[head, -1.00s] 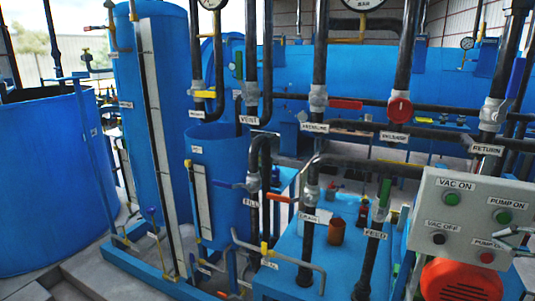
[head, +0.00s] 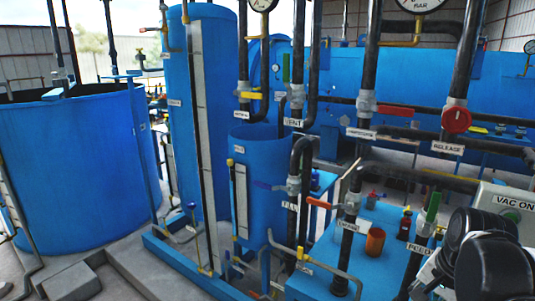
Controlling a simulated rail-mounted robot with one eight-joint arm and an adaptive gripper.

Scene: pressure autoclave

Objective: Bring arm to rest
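Part of my arm shows in the head view at the lower right corner, as rounded black parts with some grey metal beside them. It stands in front of the control box (head: 503,203) and hides most of that box. I cannot make out my fingertips, nor whether they hold anything. The arm appears in front of the pipework, close to the feed pipe (head: 418,262); I cannot tell the gap.
Pipes carry a red lever (head: 395,111) and a red round valve (head: 456,119). A large blue tank (head: 80,170) stands left, a tall blue cylinder (head: 215,60) beside it.

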